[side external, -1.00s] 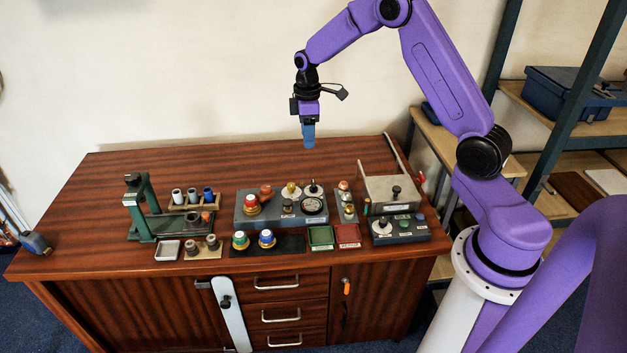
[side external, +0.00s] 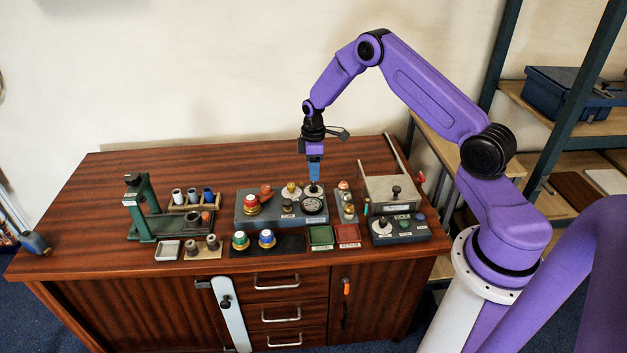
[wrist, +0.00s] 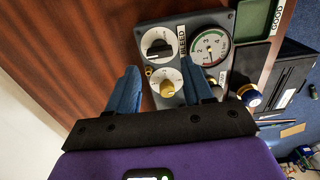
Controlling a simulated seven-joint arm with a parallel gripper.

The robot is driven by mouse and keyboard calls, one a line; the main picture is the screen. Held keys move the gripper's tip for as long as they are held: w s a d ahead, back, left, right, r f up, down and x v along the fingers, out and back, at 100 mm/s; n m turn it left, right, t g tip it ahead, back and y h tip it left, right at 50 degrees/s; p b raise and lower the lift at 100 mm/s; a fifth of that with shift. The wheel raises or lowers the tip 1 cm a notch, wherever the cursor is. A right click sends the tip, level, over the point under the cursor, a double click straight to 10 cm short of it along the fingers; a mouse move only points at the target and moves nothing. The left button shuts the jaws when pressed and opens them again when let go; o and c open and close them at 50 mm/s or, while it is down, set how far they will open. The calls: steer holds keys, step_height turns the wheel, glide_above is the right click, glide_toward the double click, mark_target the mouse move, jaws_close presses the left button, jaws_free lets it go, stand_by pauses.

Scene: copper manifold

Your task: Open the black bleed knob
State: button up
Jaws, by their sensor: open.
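The black bleed knob (wrist: 157,45) sits on a round white dial on the grey manifold panel (wrist: 220,20), with a "BLEED" label beside it. In the side external view the knob (side external: 313,189) is at the back right of the panel, just under my fingertips and partly hidden. My gripper (wrist: 161,68) is open and empty, its blue fingers pointing down. In the side external view my gripper (side external: 314,180) is over the knob; I cannot tell the exact gap. In the wrist view the knob lies just beyond the fingertips, between their lines.
A brass-yellow knob (wrist: 167,88) on a second white dial is close to the bleed knob, between my fingers in the wrist view. A pressure gauge (wrist: 209,47) is beside them. A red-and-yellow knob (side external: 252,204) and a green tray (side external: 321,237) are nearby.

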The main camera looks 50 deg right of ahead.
mark_target(314, 183)
steer(key=shift+f, duration=2.55)
steer(key=c, duration=0.8)
